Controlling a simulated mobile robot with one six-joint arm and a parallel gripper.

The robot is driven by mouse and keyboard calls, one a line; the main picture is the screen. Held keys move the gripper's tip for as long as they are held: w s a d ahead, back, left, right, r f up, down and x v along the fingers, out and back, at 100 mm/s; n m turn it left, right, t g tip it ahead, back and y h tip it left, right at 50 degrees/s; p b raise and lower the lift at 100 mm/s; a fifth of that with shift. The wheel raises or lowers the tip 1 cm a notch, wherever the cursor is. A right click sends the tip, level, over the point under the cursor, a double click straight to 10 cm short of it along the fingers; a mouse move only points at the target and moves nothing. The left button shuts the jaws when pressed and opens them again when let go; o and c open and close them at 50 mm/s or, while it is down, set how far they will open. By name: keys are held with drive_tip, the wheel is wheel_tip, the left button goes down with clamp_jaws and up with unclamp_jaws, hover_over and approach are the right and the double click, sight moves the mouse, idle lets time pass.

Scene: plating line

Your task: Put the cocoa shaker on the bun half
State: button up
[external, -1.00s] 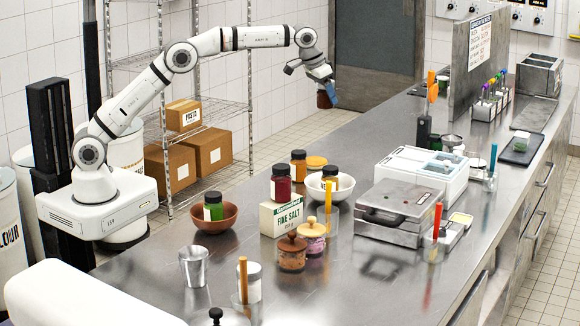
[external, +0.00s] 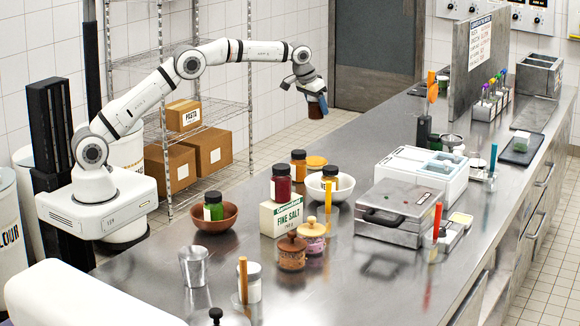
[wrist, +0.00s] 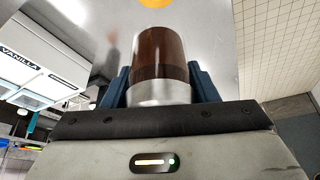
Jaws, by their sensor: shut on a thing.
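My gripper (external: 316,97) is shut on the cocoa shaker (external: 317,110), holding it in the air at the far end of the counter. In the wrist view the cocoa shaker (wrist: 160,52) is a clear brown-filled cylinder with a silver end, between blue fingers. A round orange-tan disc (external: 316,162), which looks like the bun half, lies flat on the counter below and nearer the external camera. Its edge shows at the top of the wrist view (wrist: 155,3). The shaker is well apart from it.
Beside the disc stand an orange spice jar (external: 298,160) and a white bowl (external: 331,184) with a dark-lidded jar in it. A red jar (external: 281,182) and salt box (external: 287,216) are nearer. A white vanilla-labelled container (wrist: 40,77) is left in the wrist view.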

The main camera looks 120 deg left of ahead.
drive_tip(key=p, duration=0.2)
approach(316, 158)
drive_tip(key=a+f, duration=0.1)
drive_tip(key=w+a+f, duration=0.1)
drive_tip(key=f, duration=0.1)
drive_tip(key=a+f, duration=0.1)
drive_tip(key=shift+w+a+f, duration=0.15)
drive_tip(key=shift+w+a, duration=0.15)
drive_tip(key=shift+a, duration=0.1)
drive_tip(key=o, duration=1.1)
drive_tip(key=shift+c, duration=0.2)
drive_tip(key=shift+r, duration=0.3)
drive_tip(key=b+v, duration=0.2)
drive_tip(key=v, duration=0.9)
drive_tip(key=shift+d+r, duration=0.15)
drive_tip(key=shift+r, duration=0.15)
